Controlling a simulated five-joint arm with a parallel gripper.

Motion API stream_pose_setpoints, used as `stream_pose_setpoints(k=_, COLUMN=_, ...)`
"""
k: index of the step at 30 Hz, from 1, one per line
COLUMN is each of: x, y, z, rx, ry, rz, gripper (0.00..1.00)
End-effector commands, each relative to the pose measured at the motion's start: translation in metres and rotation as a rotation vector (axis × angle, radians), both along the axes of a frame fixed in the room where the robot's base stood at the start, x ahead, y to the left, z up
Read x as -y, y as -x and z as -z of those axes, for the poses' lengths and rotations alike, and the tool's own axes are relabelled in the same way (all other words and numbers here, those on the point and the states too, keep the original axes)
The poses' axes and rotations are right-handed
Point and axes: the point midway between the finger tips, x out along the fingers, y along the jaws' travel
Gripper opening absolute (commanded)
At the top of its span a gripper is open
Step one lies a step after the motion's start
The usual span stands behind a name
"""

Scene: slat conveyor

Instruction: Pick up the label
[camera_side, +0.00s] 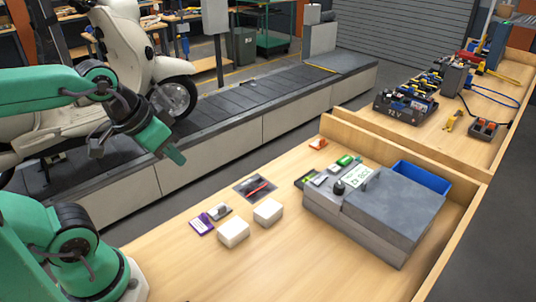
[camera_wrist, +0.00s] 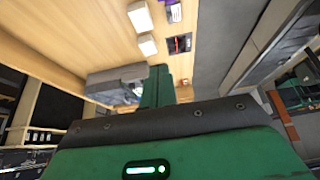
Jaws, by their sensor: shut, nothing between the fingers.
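A small purple card with a pale patch (camera_side: 202,223) lies flat on the wooden bench, left of two white blocks. It also shows at the top of the wrist view (camera_wrist: 175,13). A white plate with green print (camera_side: 357,176) is on the grey box. I cannot tell for sure which of these is the label. My gripper (camera_side: 174,153) is shut and empty, raised in the air beyond the bench's left edge, well away from both. In the wrist view its green fingers (camera_wrist: 160,86) point up toward the bench.
Two white blocks (camera_side: 234,232) stand beside the card, near a small grey part (camera_side: 220,210). A dark mat with a red tool (camera_side: 255,188) lies behind. The grey box (camera_side: 393,212) and blue bin (camera_side: 421,178) fill the right. The bench's front is clear. The conveyor (camera_side: 255,97) carries a scooter.

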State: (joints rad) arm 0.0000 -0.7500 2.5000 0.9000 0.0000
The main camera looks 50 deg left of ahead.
Motion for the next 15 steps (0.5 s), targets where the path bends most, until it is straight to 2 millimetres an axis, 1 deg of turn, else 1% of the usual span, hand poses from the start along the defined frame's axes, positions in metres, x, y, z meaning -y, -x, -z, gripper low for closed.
stream_pose_setpoints(k=11, x=0.0000, y=0.0000, z=0.0000, rx=0.000, ry=0.000, rz=0.000, gripper=0.00)
stream_pose_setpoints(k=12, x=0.0000, y=0.0000, z=0.0000, rx=0.000, ry=0.000, rz=0.000, gripper=0.02)
stream_pose_setpoints(k=14, x=0.0000, y=0.0000, z=0.0000, rx=0.000, ry=0.000, rz=0.000, gripper=0.14)
stream_pose_setpoints(k=15, x=0.0000, y=0.0000, z=0.0000, rx=0.000, ry=0.000, rz=0.000, gripper=0.22)
